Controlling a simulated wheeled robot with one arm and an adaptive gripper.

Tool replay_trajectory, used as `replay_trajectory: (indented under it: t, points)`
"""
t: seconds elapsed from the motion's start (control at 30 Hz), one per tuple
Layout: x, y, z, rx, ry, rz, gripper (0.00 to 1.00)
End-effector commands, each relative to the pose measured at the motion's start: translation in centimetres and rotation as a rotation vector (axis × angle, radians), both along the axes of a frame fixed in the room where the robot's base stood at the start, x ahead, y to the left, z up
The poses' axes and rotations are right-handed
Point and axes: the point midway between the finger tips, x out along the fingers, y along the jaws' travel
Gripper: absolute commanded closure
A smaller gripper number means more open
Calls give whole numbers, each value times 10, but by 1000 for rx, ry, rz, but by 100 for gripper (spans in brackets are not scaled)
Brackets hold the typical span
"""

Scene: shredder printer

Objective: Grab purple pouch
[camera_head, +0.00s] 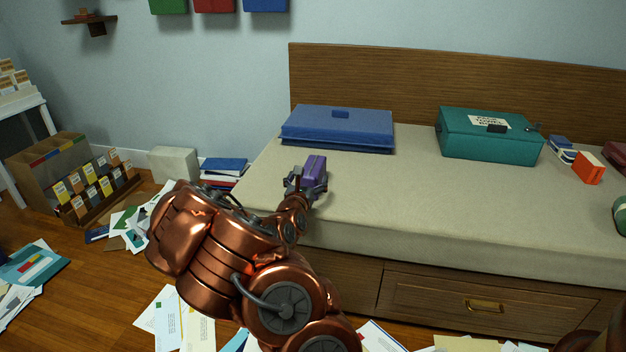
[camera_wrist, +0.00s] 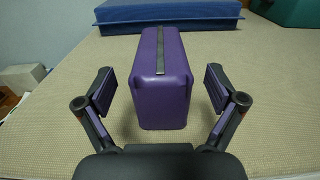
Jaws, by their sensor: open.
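The purple pouch (camera_head: 314,171) sits upright on the beige bed near its left front edge. In the wrist view the purple pouch (camera_wrist: 161,90) is a boxy shape with a dark zip strip along its top. My gripper (camera_head: 306,186) is at the pouch in the head view. In the wrist view my gripper (camera_wrist: 161,95) is open, with one finger on each side of the pouch's near end. Gaps show between both fingers and the pouch. My arm hides part of the bed's front left edge.
A blue case (camera_head: 338,130) lies behind the pouch, and a teal box (camera_head: 489,135) stands to the right. A red-orange box (camera_head: 588,168) is further right. The middle of the bed (camera_head: 430,195) is clear. Papers litter the floor.

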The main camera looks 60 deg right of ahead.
Motion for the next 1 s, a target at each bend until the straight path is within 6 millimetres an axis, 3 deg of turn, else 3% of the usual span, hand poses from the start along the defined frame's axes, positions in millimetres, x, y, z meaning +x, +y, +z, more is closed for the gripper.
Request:
replay_trajectory:
  t: [0.4, 0.8, 1.0]
  points:
    - [11, -36, -1, 0, -3, -3, 6]
    - [14, -40, 0, -1, -1, -1, 6]
    - [14, -40, 0, -1, -1, -1, 27]
